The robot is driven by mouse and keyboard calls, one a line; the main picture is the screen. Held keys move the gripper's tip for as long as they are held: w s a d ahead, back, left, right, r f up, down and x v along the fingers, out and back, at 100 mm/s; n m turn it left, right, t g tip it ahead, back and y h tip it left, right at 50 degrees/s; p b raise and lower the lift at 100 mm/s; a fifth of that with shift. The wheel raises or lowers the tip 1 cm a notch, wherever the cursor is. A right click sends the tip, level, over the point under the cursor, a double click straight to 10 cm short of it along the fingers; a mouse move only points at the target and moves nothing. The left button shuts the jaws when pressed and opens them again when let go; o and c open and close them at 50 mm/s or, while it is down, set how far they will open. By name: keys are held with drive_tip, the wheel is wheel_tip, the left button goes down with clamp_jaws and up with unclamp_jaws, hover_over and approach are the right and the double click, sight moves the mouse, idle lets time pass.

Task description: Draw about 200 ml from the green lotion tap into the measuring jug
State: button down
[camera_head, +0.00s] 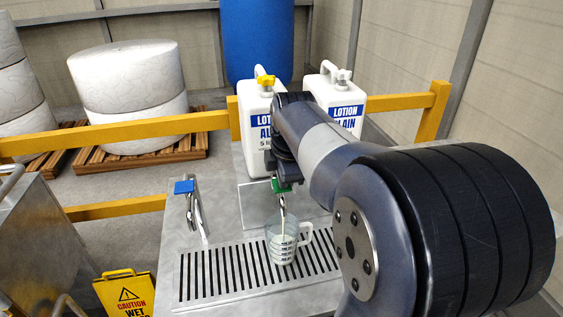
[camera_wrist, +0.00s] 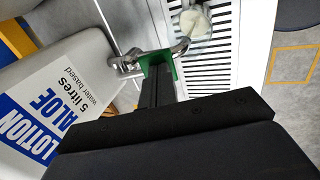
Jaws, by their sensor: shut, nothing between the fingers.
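The green lotion tap (camera_head: 283,188) stands at the back of the counter, its green lever also in the wrist view (camera_wrist: 163,62). My gripper (camera_wrist: 156,68) is shut and empty, its fingertips at the green lever; they seem to touch it. In the head view my gripper (camera_head: 283,172) is partly hidden by my arm. The clear measuring jug (camera_head: 284,249) stands upright on the grating under the spout, its handle to the right. A pale stream seems to run from the spout into it. Pale lotion shows inside the jug (camera_wrist: 195,22); its level against the marks is too small to read.
A blue-handled tap (camera_head: 185,188) stands left on the counter. The slotted drip grating (camera_head: 215,272) is otherwise clear. Two white lotion bottles, one yellow-capped (camera_head: 256,125) and one white-capped (camera_head: 345,100), stand behind. A yellow rail (camera_head: 150,132) runs behind; a caution sign (camera_head: 127,290) stands front left.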

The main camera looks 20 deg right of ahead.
drive_tip(key=shift+r, duration=0.15)
drive_tip(key=shift+r+p, duration=0.7)
drive_tip(key=shift+p, duration=0.1)
drive_tip(key=shift+a+r+p, duration=0.1)
drive_tip(key=shift+r+p, duration=0.4)
drive_tip(key=w+d+r+p+v, duration=0.1)
drive_tip(key=w+p+v, duration=0.1)
drive_tip(key=v, duration=1)
drive_tip(key=shift+a+r, duration=0.2)
drive_tip(key=shift+r, duration=0.1)
